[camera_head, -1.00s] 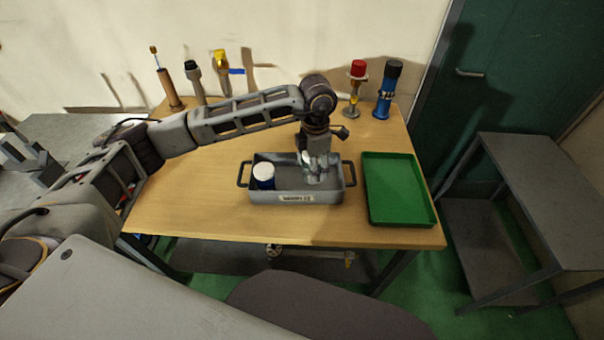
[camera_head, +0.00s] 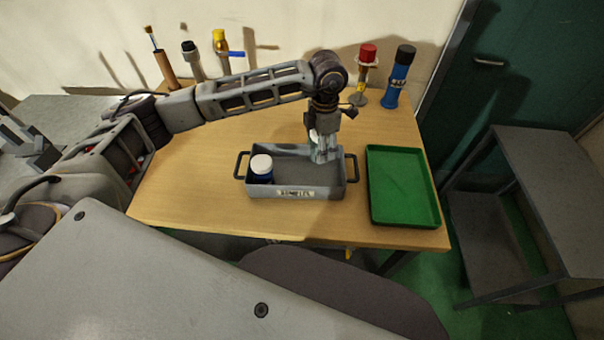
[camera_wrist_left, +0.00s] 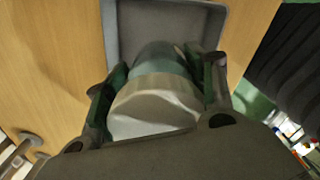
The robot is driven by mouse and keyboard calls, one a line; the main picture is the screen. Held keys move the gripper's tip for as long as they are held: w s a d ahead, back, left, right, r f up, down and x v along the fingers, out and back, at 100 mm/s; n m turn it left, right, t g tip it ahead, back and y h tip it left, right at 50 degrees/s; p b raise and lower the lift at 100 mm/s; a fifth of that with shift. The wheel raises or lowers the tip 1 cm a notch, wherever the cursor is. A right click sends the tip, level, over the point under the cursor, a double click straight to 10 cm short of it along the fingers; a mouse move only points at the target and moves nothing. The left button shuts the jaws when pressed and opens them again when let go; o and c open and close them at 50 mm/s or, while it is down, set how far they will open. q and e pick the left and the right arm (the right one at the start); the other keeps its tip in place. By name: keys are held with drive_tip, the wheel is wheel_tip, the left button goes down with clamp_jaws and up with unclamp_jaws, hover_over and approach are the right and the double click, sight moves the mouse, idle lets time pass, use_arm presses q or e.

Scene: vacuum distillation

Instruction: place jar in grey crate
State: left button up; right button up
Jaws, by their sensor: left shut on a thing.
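The grey crate (camera_head: 295,194) stands on the wooden table, with a handle at each end. A blue jar with a white lid (camera_head: 261,170) stands upright in its left end. My left gripper (camera_head: 325,155) points down over the right, rear part of the crate. In the left wrist view, the gripper is shut on a second jar (camera_wrist_left: 155,103) with a whitish lid and a glassy teal body, one finger on each side. The crate's wall (camera_wrist_left: 212,25) shows beyond that jar. In the head view the fingers mostly hide the held jar. My right gripper is not in view.
A green tray (camera_head: 400,185) lies right of the crate, close to its handle. Bottles and tools stand along the back edge, including a red-topped one (camera_head: 367,72) and a blue one (camera_head: 397,78). The table left of the crate is clear.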

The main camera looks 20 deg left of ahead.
use_arm(q)
wheel_tip(320, 180, down, 6)
drive_tip(key=shift+r+p, duration=0.2)
drive_tip(key=shift+p, duration=0.15)
drive_tip(key=shift+f, duration=2.1)
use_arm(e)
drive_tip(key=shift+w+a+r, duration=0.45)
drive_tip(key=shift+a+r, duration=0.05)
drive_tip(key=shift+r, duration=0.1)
use_arm(q)
drive_tip(key=o, duration=1.2)
drive_tip(key=shift+f, duration=0.1)
